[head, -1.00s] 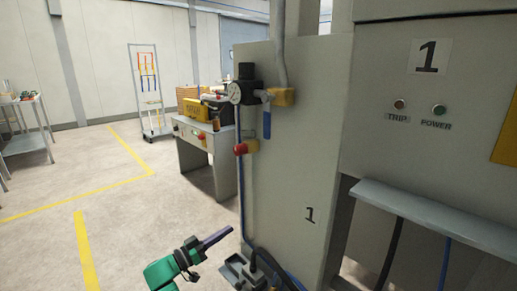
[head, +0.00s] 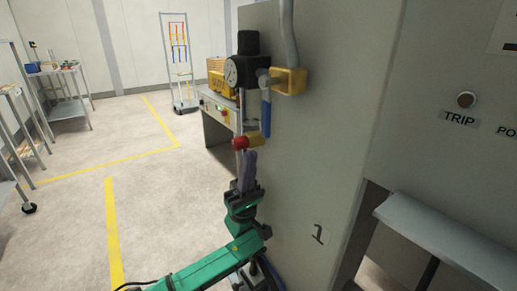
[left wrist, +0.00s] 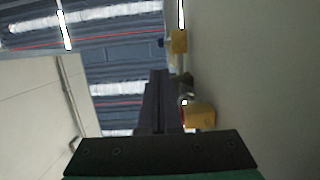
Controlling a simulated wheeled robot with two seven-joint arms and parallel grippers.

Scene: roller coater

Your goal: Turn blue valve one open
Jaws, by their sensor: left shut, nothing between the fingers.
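The blue valve lever (head: 266,112) hangs straight down from a yellow valve body (head: 290,80) on the side of the grey cabinet marked 1. My left gripper (head: 250,158) is shut and empty. Its fingers point upward, just below the red knob (head: 240,143) and its yellow fitting (head: 256,141), and below the lever. I cannot tell whether they touch the fitting. In the left wrist view, the shut fingers (left wrist: 158,100) have one yellow fitting (left wrist: 198,116) close on their right and another (left wrist: 178,42) farther up. My right gripper is out of view.
A pressure gauge (head: 232,72) with a black regulator sits left of the valve body. A grey ledge (head: 440,228) juts out at the right. A bench (head: 216,112) stands behind the cabinet.

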